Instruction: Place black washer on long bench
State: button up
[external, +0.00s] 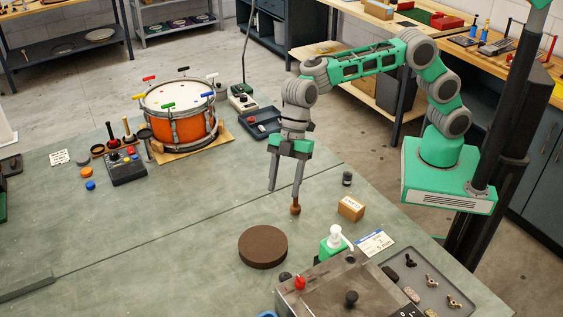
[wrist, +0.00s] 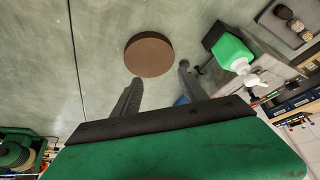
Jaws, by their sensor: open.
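My gripper (external: 283,199) is open above the long bench (external: 190,235), its fingers pointing down and apart with nothing seen between them. A small brown knob-like thing (external: 295,209) shows at the tip of the right finger; I cannot tell whether they touch. In the wrist view, the open gripper (wrist: 157,76) has the bench surface (wrist: 95,50) beyond it. I cannot make out a black washer for sure in either view. Small dark and metal parts lie in a grey tray (external: 432,276) at the bench's right end, too small to name.
A brown round disc (external: 263,246) lies in front of my gripper, also in the wrist view (wrist: 149,54). A green bottle (external: 333,243), a metal box (external: 335,293), a wooden block (external: 351,208) and a dark jar (external: 347,179) stand rightward. An orange drum (external: 181,128) stands behind. The bench's left middle is clear.

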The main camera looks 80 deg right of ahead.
jog(key=s+d+r+m+t+h, duration=0.1)
jog(key=d+r+m, duration=0.15)
jog(key=d, duration=0.55)
jog(key=s+d+r+m+t+h, duration=0.1)
jog(key=d+r+m, duration=0.15)
jog(key=d, duration=0.65)
jog(key=s+d+f+m+h, duration=0.1)
jog(key=s+d+m, duration=0.3)
jog(key=d, duration=0.5)
jog(key=s+d+f+m+t+h, duration=0.1)
jog(key=s+d+m, duration=0.3)
jog(key=d, duration=0.5)
jog(key=shift+s+f, duration=0.25)
jog(key=shift+s, duration=0.95)
jog(key=s+d+f+m, duration=0.1)
jog(key=s+d, duration=0.1)
jog(key=s+d+f+m+h, duration=0.1)
jog(key=s, duration=0.1)
jog(key=s+d+f, duration=0.1)
jog(key=d, duration=0.1)
jog(key=shift+s+d+m, duration=0.35)
jog(key=shift+s+m, duration=0.05)
jog(key=shift+c, duration=0.9)
